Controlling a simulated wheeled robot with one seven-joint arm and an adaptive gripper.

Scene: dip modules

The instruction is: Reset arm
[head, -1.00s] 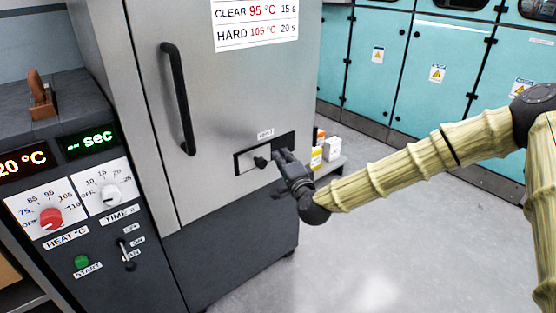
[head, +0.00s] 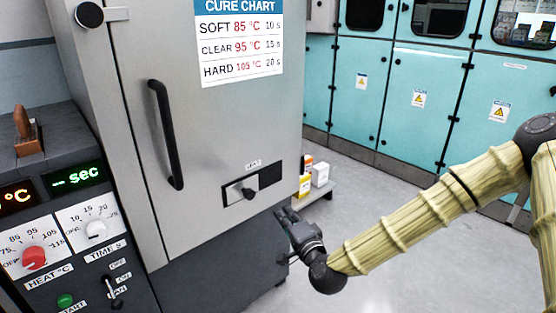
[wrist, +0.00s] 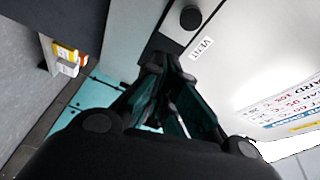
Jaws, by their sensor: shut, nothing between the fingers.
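My gripper (head: 286,217) is shut and empty in the head view, below and to the right of the vent slide on the grey oven. It looks apart from the oven's front, though the exact gap is hard to judge. The vent slide's black knob (head: 248,193) sits within its dark slot. In the wrist view my gripper (wrist: 168,72) points toward the oven's light face, where the vent label (wrist: 202,47) and the round black knob (wrist: 190,17) show near its tips. My arm, clad in a pale bamboo-like cover, reaches in from the right.
The oven door has a black handle (head: 168,135) and a cure chart (head: 240,42). A control panel with a red heat dial (head: 34,257) stands left. Small boxes (head: 319,174) sit on a low shelf behind the oven. Teal cabinets (head: 420,85) line the back; floor at right is clear.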

